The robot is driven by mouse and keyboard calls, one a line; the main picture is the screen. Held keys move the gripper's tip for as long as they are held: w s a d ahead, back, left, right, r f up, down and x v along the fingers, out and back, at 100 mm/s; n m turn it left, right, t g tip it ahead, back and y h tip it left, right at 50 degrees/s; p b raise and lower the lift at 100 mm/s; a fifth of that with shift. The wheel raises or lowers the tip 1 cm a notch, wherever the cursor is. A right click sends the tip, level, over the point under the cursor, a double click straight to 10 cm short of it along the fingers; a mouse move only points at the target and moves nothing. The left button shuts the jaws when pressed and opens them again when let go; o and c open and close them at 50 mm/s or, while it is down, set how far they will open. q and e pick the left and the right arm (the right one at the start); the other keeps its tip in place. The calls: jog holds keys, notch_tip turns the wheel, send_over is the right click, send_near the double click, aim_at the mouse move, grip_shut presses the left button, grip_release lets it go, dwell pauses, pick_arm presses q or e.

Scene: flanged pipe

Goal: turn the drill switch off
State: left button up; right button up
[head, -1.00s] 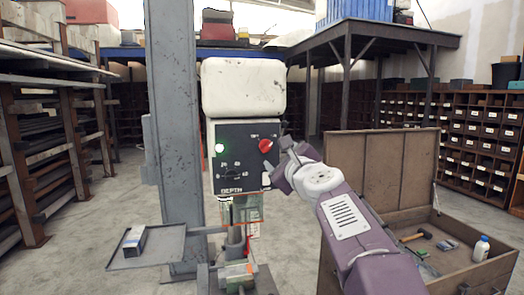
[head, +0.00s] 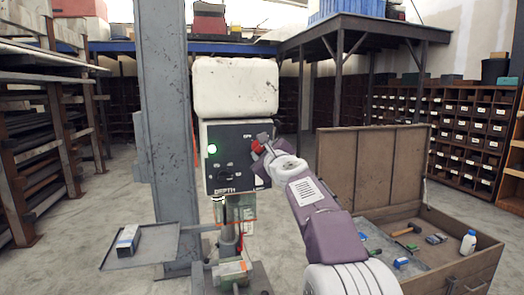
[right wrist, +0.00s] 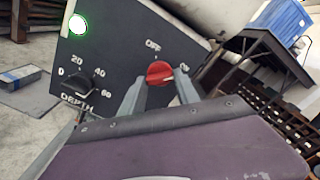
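The red drill switch (head: 256,146) is a round knob on the dark front panel of the drill press (head: 225,157). In the right wrist view the red knob (right wrist: 159,73) has OFF above it and ON to its right; its ridge slants up toward ON. A green lamp (head: 212,149) on the panel is lit. My right gripper (head: 263,144) is at the knob. In the right wrist view its fingers (right wrist: 161,82) stand apart, one on each side of the knob, with slight gaps. Whether they touch it is unclear. My left gripper is not in view.
A DEPTH dial (right wrist: 87,76) sits left of the switch. The drill's grey column (head: 164,110) stands behind at left, with a side tray (head: 150,246) holding a small box. An open wooden chest (head: 440,240) with tools stands at right.

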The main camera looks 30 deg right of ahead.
grip_shut()
jog(key=shift+n, duration=0.4)
jog(key=n+b, duration=0.1)
jog(key=n, duration=0.2)
jog(key=shift+f+n, duration=0.15)
jog(key=shift+n, duration=0.25)
jog(key=n+b, duration=0.1)
jog(key=n, duration=0.2)
jog(key=shift+n, duration=0.3)
jog(key=n+b, duration=0.1)
jog(key=n, duration=0.3)
jog(key=shift+n, duration=0.3)
jog(key=n+b, duration=0.2)
jog(key=n, duration=0.3)
jog(key=shift+n, duration=0.3)
